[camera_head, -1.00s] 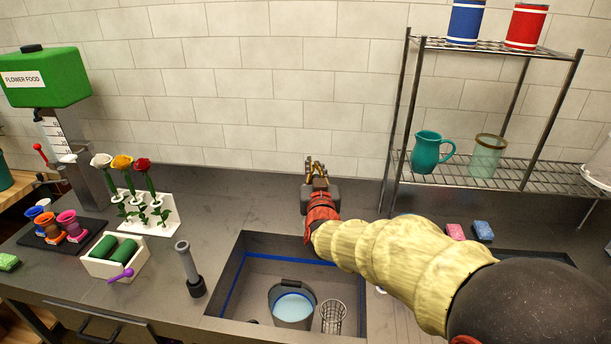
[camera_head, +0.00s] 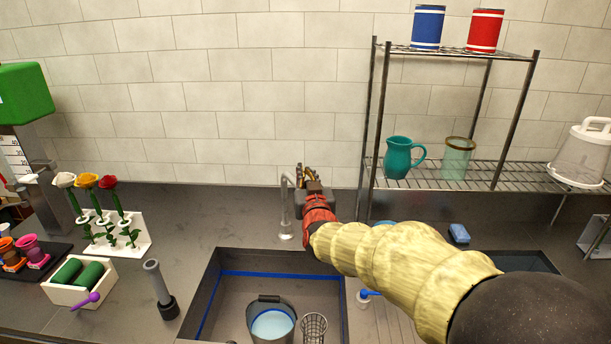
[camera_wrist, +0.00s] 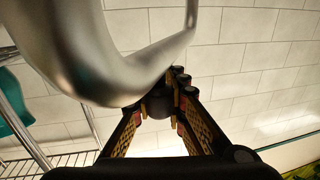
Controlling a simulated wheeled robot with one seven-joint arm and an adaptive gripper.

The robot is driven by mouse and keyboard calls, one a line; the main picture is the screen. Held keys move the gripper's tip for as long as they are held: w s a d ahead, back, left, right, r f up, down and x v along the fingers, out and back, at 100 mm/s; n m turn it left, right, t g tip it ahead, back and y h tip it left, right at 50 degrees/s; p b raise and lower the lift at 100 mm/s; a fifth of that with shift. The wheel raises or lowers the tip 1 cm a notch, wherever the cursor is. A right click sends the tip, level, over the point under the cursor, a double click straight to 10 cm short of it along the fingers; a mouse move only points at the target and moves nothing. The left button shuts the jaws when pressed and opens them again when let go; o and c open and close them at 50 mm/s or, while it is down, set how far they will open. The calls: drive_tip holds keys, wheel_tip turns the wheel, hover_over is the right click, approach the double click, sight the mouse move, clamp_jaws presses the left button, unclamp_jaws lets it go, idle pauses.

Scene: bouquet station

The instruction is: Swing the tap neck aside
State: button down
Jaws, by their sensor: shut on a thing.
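The silver tap neck (camera_head: 286,208) stands behind the sink's back edge, upright with a bend at its top. My gripper (camera_head: 305,173) is at the upper part of the neck, just to its right in the head view. In the wrist view the curved neck (camera_wrist: 92,62) crosses large in front, and the fingers of my gripper (camera_wrist: 172,92) converge beside and behind it. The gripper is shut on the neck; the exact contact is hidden. The sink (camera_head: 212,290) lies below, with a grey bucket (camera_head: 272,325) of water in it.
A wire cup (camera_head: 314,328) stands beside the bucket. A wire rack (camera_head: 368,150) with a teal jug (camera_head: 398,158) and a glass jug (camera_head: 457,160) stands to the right. A white flower holder (camera_head: 130,240) is left.

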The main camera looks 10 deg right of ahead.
drive_tip(key=shift+r, duration=0.1)
idle(0.8)
drive_tip(key=c, duration=1.8)
unclamp_jaws()
drive_tip(key=shift+a, duration=0.1)
drive_tip(key=s, duration=1.2)
drive_tip(key=shift+d, duration=0.2)
drive_tip(key=shift+c, duration=0.5)
